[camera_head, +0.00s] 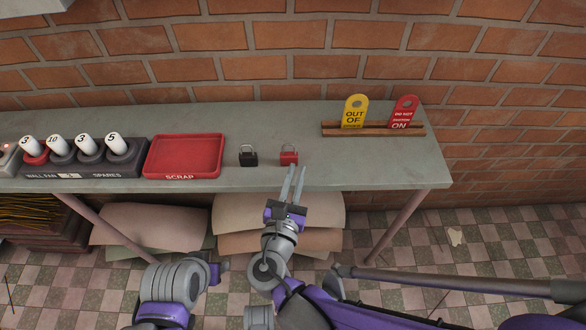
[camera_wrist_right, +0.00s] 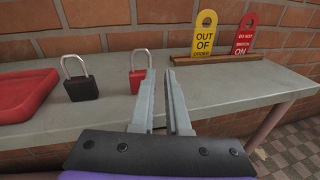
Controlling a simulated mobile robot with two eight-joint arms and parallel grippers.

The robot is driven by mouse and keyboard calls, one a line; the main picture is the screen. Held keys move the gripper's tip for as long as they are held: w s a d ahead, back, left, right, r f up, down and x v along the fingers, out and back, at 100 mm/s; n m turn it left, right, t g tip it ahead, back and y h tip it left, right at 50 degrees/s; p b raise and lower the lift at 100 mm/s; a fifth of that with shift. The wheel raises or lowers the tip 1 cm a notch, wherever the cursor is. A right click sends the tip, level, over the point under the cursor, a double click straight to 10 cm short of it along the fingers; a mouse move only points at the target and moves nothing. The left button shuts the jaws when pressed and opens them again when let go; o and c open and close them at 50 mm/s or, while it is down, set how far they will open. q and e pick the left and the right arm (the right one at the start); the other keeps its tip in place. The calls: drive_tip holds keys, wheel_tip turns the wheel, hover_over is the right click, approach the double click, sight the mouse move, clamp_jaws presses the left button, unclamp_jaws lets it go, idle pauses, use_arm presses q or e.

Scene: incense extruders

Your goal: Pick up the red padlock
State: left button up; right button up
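The red padlock (camera_head: 289,158) stands upright near the front edge of the grey table (camera_head: 370,174), its metal shackle up. In the right wrist view the red padlock (camera_wrist_right: 138,82) is just left of the left fingertip, which partly overlaps it. My right gripper (camera_head: 296,168) reaches over the table's front edge and points at the padlock. Its two fingers are parted by a narrow gap, with nothing between them; the wrist view shows this gripper (camera_wrist_right: 163,74) too. Any contact with the padlock cannot be told. My left gripper's fingers are not visible.
A black padlock (camera_head: 248,158) stands left of the red one, beside the red scrap tray (camera_head: 184,174). A dark rack (camera_head: 85,168) with white-topped cylinders is further left. A wooden holder (camera_head: 374,131) with yellow and red tags is at the back right. The right front tabletop is bare.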

sight(295, 148)
drive_tip(key=shift+n+t+y, duration=0.3)
drive_tip(key=shift+n, duration=0.4)
drive_tip(key=w, duration=0.3)
drive_tip(key=w+b, duration=0.1)
drive_tip(key=w, duration=0.6)
drive_tip(key=shift+w+d, duration=0.3)
drive_tip(key=shift+d, duration=0.05)
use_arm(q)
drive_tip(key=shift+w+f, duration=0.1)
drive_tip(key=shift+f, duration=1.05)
use_arm(e)
clamp_jaws()
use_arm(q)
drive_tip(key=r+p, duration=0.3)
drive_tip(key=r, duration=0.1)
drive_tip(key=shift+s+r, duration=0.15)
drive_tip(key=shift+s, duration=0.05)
use_arm(e)
wheel_tip(295, 148, up, 10)
